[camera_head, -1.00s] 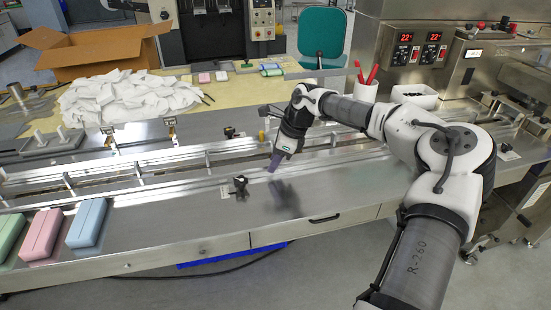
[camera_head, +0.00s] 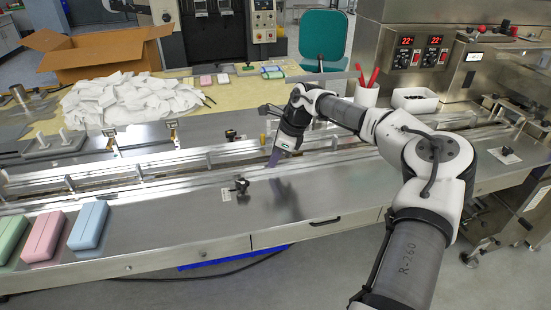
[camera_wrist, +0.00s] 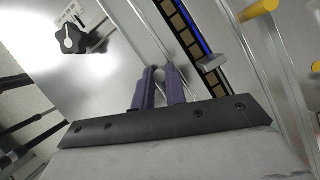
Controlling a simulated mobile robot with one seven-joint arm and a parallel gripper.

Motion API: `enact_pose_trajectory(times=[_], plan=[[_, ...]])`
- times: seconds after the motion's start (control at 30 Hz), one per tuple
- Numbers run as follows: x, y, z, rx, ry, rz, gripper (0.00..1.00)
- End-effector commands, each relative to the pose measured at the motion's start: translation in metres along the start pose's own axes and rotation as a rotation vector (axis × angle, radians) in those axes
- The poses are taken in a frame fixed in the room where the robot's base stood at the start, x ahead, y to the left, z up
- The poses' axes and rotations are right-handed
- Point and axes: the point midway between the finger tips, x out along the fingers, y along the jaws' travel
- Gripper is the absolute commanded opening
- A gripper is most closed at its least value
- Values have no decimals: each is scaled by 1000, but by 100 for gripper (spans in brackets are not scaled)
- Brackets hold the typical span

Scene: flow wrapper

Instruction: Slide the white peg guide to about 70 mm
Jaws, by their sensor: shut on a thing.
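My gripper (camera_head: 271,164) reaches down to the metal guide rails along the front of the machine bed. In the wrist view its purple fingers (camera_wrist: 161,76) are shut on a small pale peg, which I take as the white peg guide (camera_wrist: 159,75); the fingers hide most of it. In the head view the gripper covers the peg. No scale reading is legible.
A yellow peg (camera_head: 262,136) stands behind the gripper. Green (camera_head: 12,236), pink (camera_head: 43,236) and blue (camera_head: 88,225) packs lie at the front left. A pile of white wrappers (camera_head: 125,98) lies behind. The steel top right of the knob is clear.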

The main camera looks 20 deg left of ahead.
Motion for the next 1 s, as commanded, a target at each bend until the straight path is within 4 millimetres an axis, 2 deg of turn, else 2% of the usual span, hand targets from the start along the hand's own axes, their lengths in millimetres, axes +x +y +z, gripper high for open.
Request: enact_pose_trajectory(times=[0.07,0.1,0.27,0.63,0.73,0.87,1.0], plan=[[1,0,-1,1,0,2,0],[1,1,-1,1,0,2,14],[2,1,-1,1,0,3,35],[2,1,0,0,0,4,35],[-3,1,0,0,-1,2,35],[-21,0,-1,1,-1,-1,35],[-53,0,-1,1,-2,-3,35]])
